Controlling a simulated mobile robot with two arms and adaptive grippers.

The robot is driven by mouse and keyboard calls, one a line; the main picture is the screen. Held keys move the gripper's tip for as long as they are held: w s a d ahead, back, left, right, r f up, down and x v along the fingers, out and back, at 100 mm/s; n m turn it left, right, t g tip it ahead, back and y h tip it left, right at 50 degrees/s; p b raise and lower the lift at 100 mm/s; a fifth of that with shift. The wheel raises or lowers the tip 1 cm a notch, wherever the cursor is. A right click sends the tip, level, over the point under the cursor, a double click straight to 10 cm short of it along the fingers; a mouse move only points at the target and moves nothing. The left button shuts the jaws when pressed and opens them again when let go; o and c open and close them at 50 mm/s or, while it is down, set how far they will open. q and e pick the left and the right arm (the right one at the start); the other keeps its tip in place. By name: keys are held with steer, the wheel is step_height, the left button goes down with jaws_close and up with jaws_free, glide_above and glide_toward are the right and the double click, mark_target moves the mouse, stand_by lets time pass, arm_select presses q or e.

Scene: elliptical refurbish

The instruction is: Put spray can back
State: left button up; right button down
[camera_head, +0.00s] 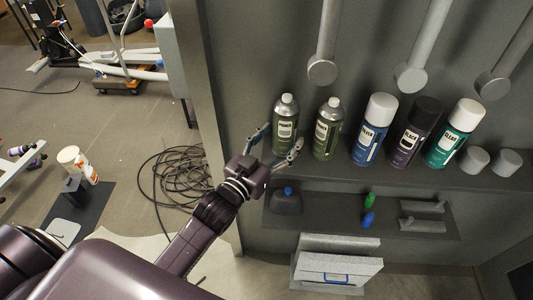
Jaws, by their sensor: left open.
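Several spray cans stand upright in a row on the grey shelf (350,172). From left to right are a green can (286,118), a second green can (327,129), a blue can with a white cap (374,131), a dark purple can with a black cap (410,133) and a teal can with a white cap (454,134). My left gripper (281,136) is open at the leftmost green can, with one finger on each side of its lower part. I cannot tell whether the fingers touch it. My right gripper is not in view.
Grey round-ended bars (322,70) hang above the cans. Small grey cylinders (474,160) stand at the shelf's right. A lower ledge (340,213) holds small blue and green items. A white box (338,270) is below. Coiled cable (178,180) lies on the floor at left.

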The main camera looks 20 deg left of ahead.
arm_select(q)
steer(key=s+a+b, duration=0.1)
steer(key=s+b, duration=0.1)
steer(key=s, duration=0.7)
steer(key=shift+s+a, duration=0.4)
